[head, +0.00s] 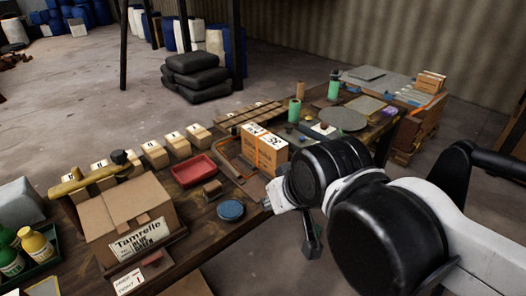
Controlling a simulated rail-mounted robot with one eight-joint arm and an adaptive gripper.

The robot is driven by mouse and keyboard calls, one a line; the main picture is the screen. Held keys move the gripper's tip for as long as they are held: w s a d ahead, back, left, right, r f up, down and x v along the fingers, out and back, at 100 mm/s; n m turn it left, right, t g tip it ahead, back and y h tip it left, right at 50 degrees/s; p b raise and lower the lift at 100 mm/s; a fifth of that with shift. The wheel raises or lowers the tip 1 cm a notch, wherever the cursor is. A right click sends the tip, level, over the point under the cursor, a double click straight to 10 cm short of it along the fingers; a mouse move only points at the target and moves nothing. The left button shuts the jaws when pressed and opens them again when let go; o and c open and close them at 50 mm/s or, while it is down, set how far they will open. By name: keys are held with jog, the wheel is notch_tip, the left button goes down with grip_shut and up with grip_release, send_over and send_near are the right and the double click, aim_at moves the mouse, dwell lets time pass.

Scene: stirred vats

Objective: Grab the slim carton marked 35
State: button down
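Two slim tan cartons stand side by side on the wooden table, at the middle of the head view, with white labels on top. The nearer label seems to read 35, on the right carton (272,151). The left carton (251,141) has a label too small to read surely. My gripper (290,222) is in front of and below the cartons, near the table's front edge, apart from them. My wrist hides much of it, so its opening is unclear. I see nothing held in it.
A red tray (194,170), a blue round lid (231,210) and a small brown block (212,188) lie left of the cartons. A large cardboard box (128,222) stands at the front left. Several small boxes (154,153) line the back edge. A grey disc (343,119) lies to the right.

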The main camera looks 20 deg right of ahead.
jog(key=c, duration=2.4)
grip_release()
jog(key=o, duration=1.6)
jog(key=shift+o, duration=0.2)
